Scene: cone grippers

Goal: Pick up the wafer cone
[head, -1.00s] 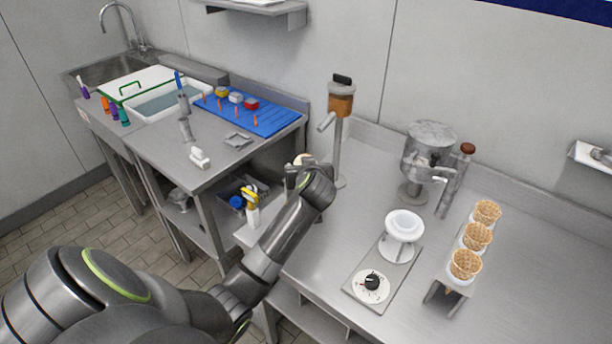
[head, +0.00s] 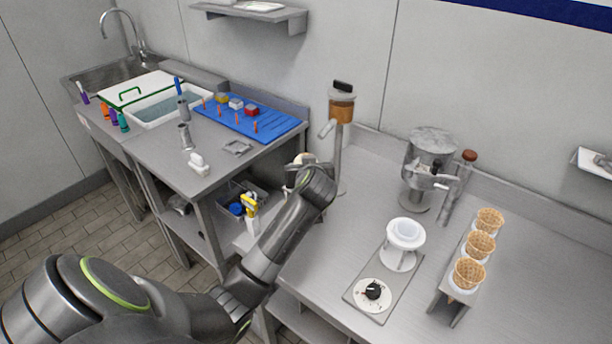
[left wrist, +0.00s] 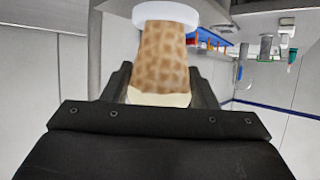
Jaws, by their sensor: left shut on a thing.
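My left gripper (left wrist: 160,82) is shut on a wafer cone (left wrist: 160,52), which fills the space between its fingers in the left wrist view. The cone has a tan waffle pattern, a cream-coloured part at its near end and a white ring at its far end. In the head view my left gripper (head: 301,172) is mostly hidden behind my own wrist, with a little cream colour showing beside it. Three more wafer cones stand upright in a rack (head: 462,290) at the right: back (head: 490,219), middle (head: 481,244) and front (head: 469,272). My right gripper is not in view.
A white bowl-shaped holder (head: 404,236) stands behind a dial (head: 372,292) on the counter. A dispenser with an amber container (head: 341,107) is just behind my gripper. A grey machine (head: 430,160) stands near the wall. The counter's right side (head: 550,270) is clear.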

